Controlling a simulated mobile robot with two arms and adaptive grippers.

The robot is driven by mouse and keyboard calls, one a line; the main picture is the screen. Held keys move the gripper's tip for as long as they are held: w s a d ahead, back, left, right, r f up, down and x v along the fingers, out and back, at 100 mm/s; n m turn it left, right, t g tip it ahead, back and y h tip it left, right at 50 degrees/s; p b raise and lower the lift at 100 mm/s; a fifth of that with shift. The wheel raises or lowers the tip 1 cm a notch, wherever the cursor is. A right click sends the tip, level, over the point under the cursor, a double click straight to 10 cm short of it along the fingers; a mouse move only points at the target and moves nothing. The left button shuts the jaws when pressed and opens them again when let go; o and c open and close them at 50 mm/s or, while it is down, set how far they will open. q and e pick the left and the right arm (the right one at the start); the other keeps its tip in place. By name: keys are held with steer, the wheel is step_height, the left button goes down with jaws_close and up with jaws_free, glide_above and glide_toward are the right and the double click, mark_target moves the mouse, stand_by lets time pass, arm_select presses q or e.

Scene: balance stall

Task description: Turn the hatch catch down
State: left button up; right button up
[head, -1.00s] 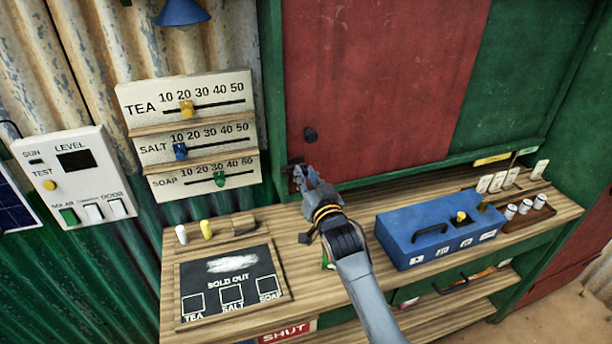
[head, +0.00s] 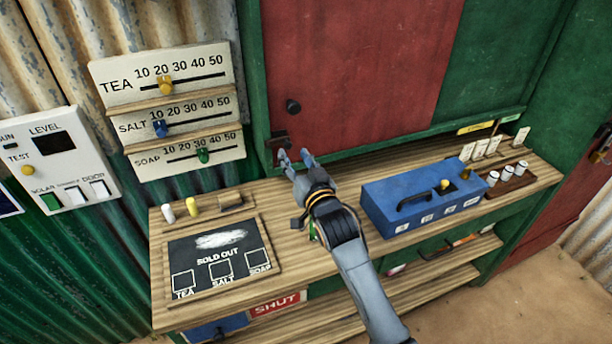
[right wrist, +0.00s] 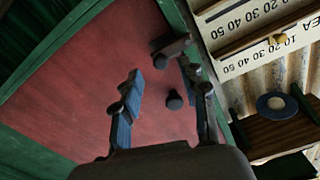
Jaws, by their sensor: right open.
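The red hatch (head: 360,65) is closed in its green frame and carries a dark round knob (head: 293,106). The hatch catch (head: 279,138), a small brown piece with a dark stub, sits at the hatch's lower left edge. My right gripper (head: 296,157) is open and empty, just below and right of the catch in the head view. In the right wrist view the catch (right wrist: 173,46) lies beyond the open fingertips (right wrist: 162,76), apparently apart from them. The knob (right wrist: 174,102) shows between the fingers. How far the catch is turned is hard to tell. My left gripper is out of view.
Below the hatch is a wooden counter (head: 340,262) with a blue box (head: 385,200), a sold-out board (head: 215,280) and small white cups (head: 507,173). The slider board (head: 185,101) hangs left of the hatch. A switch panel (head: 75,178) is further left.

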steer(key=v, duration=0.8)
steer(key=shift+s, duration=0.1)
